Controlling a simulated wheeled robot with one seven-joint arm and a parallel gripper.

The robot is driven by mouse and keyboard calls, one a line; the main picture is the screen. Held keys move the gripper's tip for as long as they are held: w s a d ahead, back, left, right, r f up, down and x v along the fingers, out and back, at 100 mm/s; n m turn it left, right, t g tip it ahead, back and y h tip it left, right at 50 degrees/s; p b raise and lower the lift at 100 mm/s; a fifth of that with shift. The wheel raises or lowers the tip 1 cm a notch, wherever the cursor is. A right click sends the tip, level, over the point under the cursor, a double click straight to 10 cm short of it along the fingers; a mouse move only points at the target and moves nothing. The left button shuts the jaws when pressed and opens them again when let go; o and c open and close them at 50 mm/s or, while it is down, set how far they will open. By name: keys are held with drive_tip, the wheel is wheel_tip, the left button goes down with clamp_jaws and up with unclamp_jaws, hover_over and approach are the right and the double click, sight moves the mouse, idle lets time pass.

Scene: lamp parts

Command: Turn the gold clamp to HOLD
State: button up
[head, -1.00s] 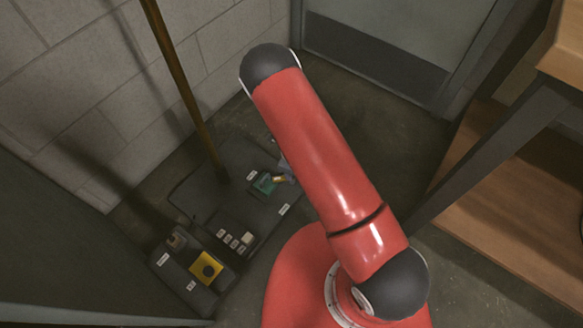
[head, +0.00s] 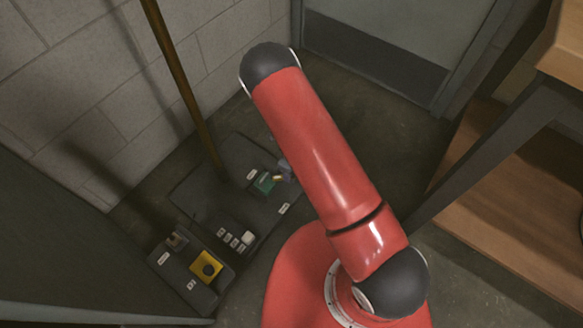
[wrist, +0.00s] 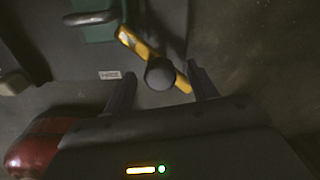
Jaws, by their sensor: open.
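The gold clamp (wrist: 135,42) shows in the wrist view as a yellow bar lying diagonally, with a dark round knob (wrist: 160,74) over its middle. The knob is between the spread fingers of my gripper (wrist: 162,88), with a gap visible on both sides. My gripper is open.
A dark base plate (head: 200,195) on the floor carries the green block and a brown pole (head: 180,85). A wooden shelf (head: 500,215) stands right. Bare floor lies behind.

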drive_tip(key=shift+r+p, duration=0.75)
drive_tip(key=shift+r, duration=3.15)
drive_tip(key=shift+r, duration=0.15)
wheel_tip(320, 180, up, 29)
drive_tip(key=s+d+n+t+y, duration=0.2)
drive_tip(key=s+d+n+y, duration=0.1)
drive_tip(key=n, duration=0.8)
drive_tip(key=s+d+r+n+t+h, duration=0.1)
drive_tip(key=s+d+r+n, duration=0.4)
drive_tip(key=s+r, duration=0.3)
drive_tip(key=s+d+r+n+t+h+p, duration=0.1)
drive_tip(key=s+d+r+n+t+h, duration=0.1)
drive_tip(key=s+d+r+n, duration=0.4)
drive_tip(key=s+r+n, duration=0.1)
drive_tip(key=s+r, duration=0.1)
drive_tip(key=s, duration=0.1)
drive_tip(key=shift+s+n+t, duration=0.25)
drive_tip(key=shift+n+t, duration=0.05)
